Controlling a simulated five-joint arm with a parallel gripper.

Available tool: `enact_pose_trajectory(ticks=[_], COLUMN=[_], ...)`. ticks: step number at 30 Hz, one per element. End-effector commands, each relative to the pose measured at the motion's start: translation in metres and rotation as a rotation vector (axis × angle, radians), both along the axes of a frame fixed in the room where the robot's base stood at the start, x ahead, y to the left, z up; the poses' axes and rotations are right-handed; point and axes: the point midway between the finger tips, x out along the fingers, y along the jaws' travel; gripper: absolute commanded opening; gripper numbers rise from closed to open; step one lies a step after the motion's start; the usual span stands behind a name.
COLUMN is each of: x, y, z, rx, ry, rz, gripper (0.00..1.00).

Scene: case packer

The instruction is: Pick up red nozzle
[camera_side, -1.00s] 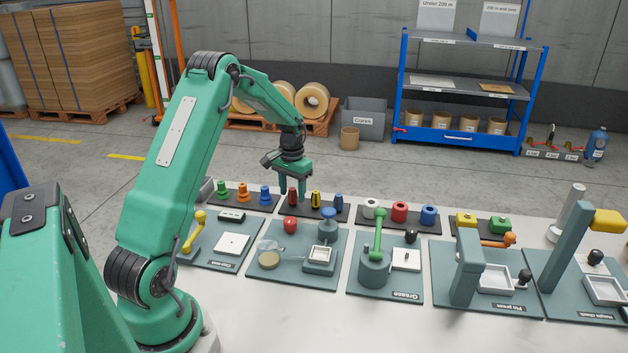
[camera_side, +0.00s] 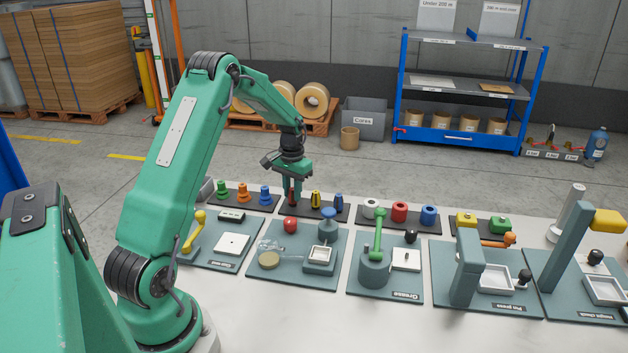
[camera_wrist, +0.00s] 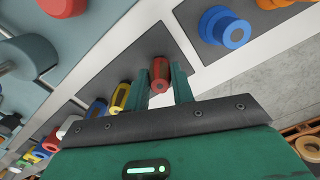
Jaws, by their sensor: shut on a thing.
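The red nozzle (camera_wrist: 159,74) stands between the two fingers of my gripper (camera_wrist: 163,85) in the wrist view, and the fingers are shut on it. In the side view my gripper (camera_side: 292,192) is low over the dark tray (camera_side: 325,217) that holds the nozzles. The red nozzle is mostly hidden behind the fingers there. It appears to be at its place on the tray; I cannot tell whether it is lifted. A yellow nozzle (camera_side: 315,199) and a blue nozzle (camera_side: 339,201) stand to its right.
Green, orange and blue parts stand on a tray (camera_side: 237,204) to the left. White, red and blue rings stand on a tray (camera_side: 417,228) to the right. In front are station plates, one with a red knob (camera_side: 290,225) and one with a green lever (camera_side: 378,232).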

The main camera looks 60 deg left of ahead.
Motion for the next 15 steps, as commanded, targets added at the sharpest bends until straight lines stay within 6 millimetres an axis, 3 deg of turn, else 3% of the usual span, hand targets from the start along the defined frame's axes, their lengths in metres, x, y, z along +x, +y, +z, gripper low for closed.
enact_pose_trajectory(ticks=[8, 15], x=[0.0, 0.001], y=[0.0, 0.001], z=[0.009, 0.039], rx=[0.001, 0.003], ry=[-0.002, -0.004], rz=[0.0, 0.0], gripper=[0.0, 0.0])
